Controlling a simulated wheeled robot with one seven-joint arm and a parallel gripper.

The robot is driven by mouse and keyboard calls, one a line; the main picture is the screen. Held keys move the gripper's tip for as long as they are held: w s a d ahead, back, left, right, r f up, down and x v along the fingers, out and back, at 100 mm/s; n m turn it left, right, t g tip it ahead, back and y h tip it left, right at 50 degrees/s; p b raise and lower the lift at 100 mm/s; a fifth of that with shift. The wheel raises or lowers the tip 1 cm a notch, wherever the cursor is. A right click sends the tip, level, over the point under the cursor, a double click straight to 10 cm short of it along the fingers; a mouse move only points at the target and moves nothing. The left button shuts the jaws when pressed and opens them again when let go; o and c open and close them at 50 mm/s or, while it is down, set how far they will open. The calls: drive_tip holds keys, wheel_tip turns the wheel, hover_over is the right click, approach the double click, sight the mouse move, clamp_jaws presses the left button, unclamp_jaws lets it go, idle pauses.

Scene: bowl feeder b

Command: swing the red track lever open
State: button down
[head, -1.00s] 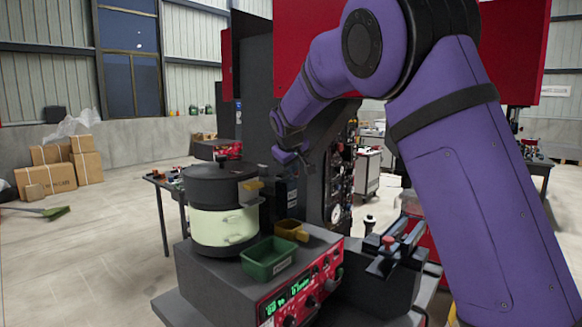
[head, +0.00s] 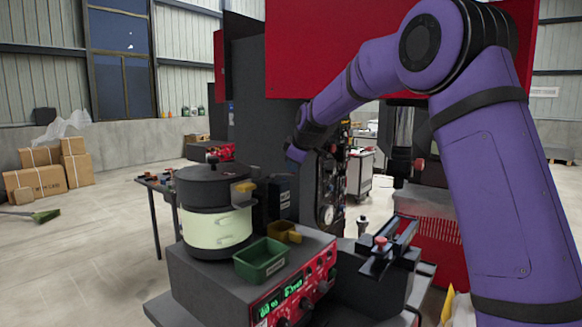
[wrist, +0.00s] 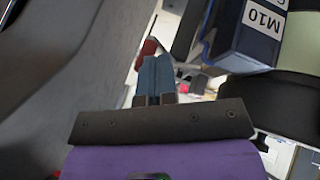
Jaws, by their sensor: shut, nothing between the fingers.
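A small red knob (head: 380,242) stands on the dark track fixture (head: 404,243) at the right of the head view; I take it for the red track lever, but its arm cannot be made out. My gripper (wrist: 161,76) shows in the wrist view with its two blue fingers together and nothing between them. In the head view the end of my arm (head: 296,152) is far behind and left of the red knob, near the dark machine column; the fingertips are not clear there. A red piece (wrist: 147,48) shows just past the fingertips in the wrist view; I cannot tell what it is.
A dark bin labelled M10 (wrist: 256,32) is near the fingers on the right of the wrist view. The cream and black bowl feeder (head: 216,225), green tray (head: 260,262) and yellow tray (head: 285,232) stand on the control box (head: 205,283). Dark machine column (head: 251,115) stands behind.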

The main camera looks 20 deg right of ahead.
drive_tip(key=shift+w+d+n, duration=0.15)
drive_tip(key=shift+w+d, duration=0.3)
drive_tip(key=shift+w, duration=0.15)
drive_tip(key=shift+w+d+n, duration=0.15)
drive_tip(key=shift+w+d, duration=0.25)
drive_tip(key=shift+w, duration=0.2)
drive_tip(key=shift+w+r, duration=0.1)
drive_tip(key=shift+r, duration=0.1)
drive_tip(key=s+d, duration=0.2)
drive_tip(key=s, duration=1)
drive_tip(key=shift+s+d+r, duration=0.25)
drive_tip(key=shift+s+d, duration=0.05)
drive_tip(key=shift+d, duration=0.05)
